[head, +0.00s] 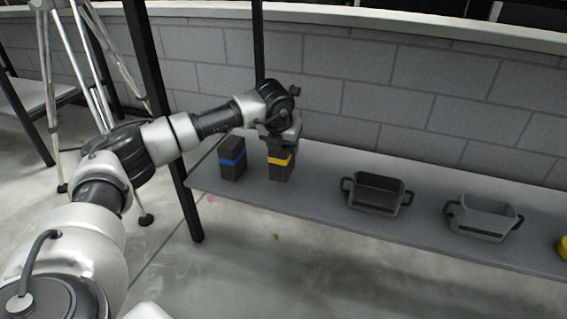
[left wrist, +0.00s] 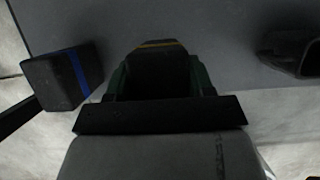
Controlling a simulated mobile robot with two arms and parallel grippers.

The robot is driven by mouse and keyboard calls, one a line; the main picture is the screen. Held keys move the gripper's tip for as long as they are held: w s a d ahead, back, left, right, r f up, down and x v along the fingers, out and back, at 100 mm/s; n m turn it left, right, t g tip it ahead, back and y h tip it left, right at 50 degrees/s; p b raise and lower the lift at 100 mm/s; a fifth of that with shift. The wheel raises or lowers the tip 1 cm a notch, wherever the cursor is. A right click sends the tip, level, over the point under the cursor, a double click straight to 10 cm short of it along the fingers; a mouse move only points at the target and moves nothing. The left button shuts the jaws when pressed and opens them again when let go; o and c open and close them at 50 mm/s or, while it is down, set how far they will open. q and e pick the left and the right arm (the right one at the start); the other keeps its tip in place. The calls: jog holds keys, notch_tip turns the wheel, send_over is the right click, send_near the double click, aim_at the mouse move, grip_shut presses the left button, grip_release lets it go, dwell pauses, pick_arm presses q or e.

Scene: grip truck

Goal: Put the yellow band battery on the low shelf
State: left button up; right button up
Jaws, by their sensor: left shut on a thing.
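The yellow band battery (head: 281,165) is a dark block with a yellow stripe. In the head view it stands upright at the low shelf (head: 330,205), near its left end. My left gripper (head: 281,142) is above it and shut on its upper part. In the left wrist view the battery (left wrist: 160,62) sits between the fingers of my left gripper (left wrist: 160,85). Its base looks to be at the shelf surface, but I cannot tell whether it bears on it. My right gripper is not in view.
A blue band battery (head: 232,160) stands just left on the shelf and also shows in the left wrist view (left wrist: 62,78). A dark bin (head: 376,204) and a grey bin (head: 483,232) stand to the right. A black post (head: 165,110) rises at the shelf's left end.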

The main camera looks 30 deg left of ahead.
pick_arm(q)
jog(key=shift+f+b, duration=1.7)
jog(key=shift+f, duration=0.3)
jog(key=shift+r, duration=0.1)
jog(key=o, duration=1.2)
